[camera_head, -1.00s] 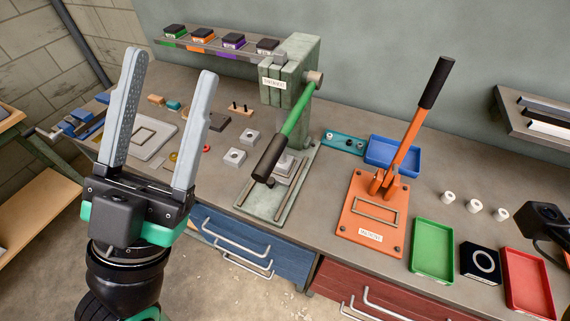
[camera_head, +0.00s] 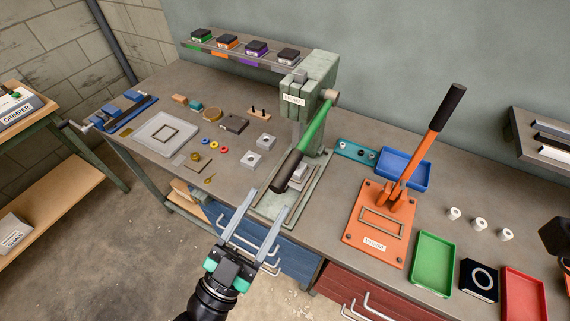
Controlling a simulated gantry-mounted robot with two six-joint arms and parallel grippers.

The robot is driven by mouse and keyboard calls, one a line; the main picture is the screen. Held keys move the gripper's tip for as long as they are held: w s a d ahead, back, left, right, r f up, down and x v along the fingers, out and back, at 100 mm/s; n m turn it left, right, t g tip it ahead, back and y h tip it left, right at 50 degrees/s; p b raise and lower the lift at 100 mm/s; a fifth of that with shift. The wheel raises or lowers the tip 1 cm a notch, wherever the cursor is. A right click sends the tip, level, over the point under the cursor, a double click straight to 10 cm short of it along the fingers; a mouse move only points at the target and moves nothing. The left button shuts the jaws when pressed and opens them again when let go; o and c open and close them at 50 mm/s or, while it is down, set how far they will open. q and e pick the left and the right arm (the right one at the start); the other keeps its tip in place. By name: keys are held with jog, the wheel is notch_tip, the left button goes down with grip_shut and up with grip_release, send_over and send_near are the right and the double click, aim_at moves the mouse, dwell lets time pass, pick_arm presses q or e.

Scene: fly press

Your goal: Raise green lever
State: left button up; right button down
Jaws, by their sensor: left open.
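The green lever (camera_head: 314,131) is on the green press (camera_head: 315,90) at the back middle of the bench. It slants down toward the front left and ends in a dark grip (camera_head: 287,171). My left gripper (camera_head: 257,208) is open and empty. It is at the bench's front edge, below and to the left of the dark grip, with its fingers pointing up in the picture. A gap shows between the fingers and the lever. At the far right edge a dark part (camera_head: 556,238) shows, probably of my right arm; no right fingertips are in view.
An orange press (camera_head: 373,220) with a raised orange lever (camera_head: 418,142) stands to the right. Blue (camera_head: 421,183), green (camera_head: 419,270) and red (camera_head: 512,308) trays are near it. Small blocks and rings lie left of the green press. A shelf (camera_head: 230,55) hangs behind.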

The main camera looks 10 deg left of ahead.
aim_at(295, 154)
pick_arm(q)
jog(key=p+x, duration=0.1)
jog(key=x, duration=0.6)
jog(key=shift+w+d+r+p, duration=0.15)
jog(key=shift+w+r+p, duration=0.05)
jog(key=shift+w+p, duration=0.15)
grip_shut()
dwell(0.9)
